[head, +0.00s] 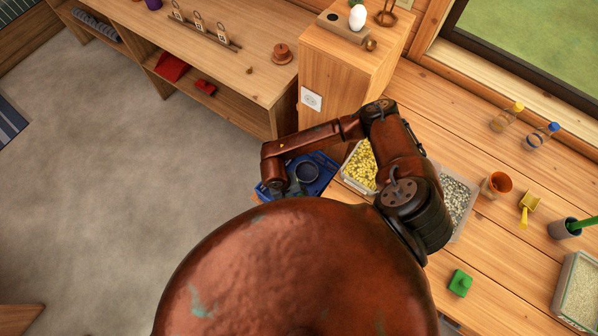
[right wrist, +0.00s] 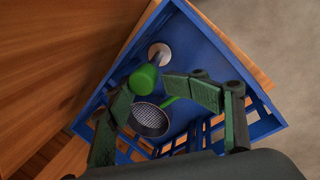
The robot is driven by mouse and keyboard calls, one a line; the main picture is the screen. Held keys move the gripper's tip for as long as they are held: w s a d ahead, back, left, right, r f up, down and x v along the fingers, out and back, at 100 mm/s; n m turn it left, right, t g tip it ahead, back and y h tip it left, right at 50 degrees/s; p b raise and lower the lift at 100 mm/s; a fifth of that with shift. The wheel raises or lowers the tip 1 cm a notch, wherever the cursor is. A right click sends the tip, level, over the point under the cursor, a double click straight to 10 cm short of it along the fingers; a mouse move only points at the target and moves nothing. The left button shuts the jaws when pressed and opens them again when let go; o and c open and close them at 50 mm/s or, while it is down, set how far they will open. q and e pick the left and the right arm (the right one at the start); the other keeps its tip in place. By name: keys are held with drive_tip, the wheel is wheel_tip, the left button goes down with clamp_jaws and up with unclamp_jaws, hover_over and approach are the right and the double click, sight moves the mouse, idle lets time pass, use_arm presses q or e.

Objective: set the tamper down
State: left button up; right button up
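The tamper, with a green handle (right wrist: 143,79) and a pale round foot, lies inside the blue crate (right wrist: 212,52) in the right wrist view. My right gripper (right wrist: 146,92) is over the crate with its fingers apart. The handle's near end is close to the gap between the fingertips, and I see no finger closed on it. A dark round sieve (right wrist: 150,119) with a green handle lies beside it in the crate. In the head view the crate (head: 322,163) is partly hidden by my arm, and the tamper cannot be made out. My left gripper is out of view.
Beside the crate stand a bin of yellow pieces (head: 361,168) and a bin of pale gravel (head: 457,200). A terracotta pot (head: 497,184), yellow scoop (head: 528,205) and green block (head: 460,283) are on the bench. A wooden cabinet (head: 345,75) stands behind the crate.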

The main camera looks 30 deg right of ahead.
drive_tip(key=p+v, duration=0.2)
drive_tip(key=v, duration=0.3)
drive_tip(key=shift+r, duration=0.25)
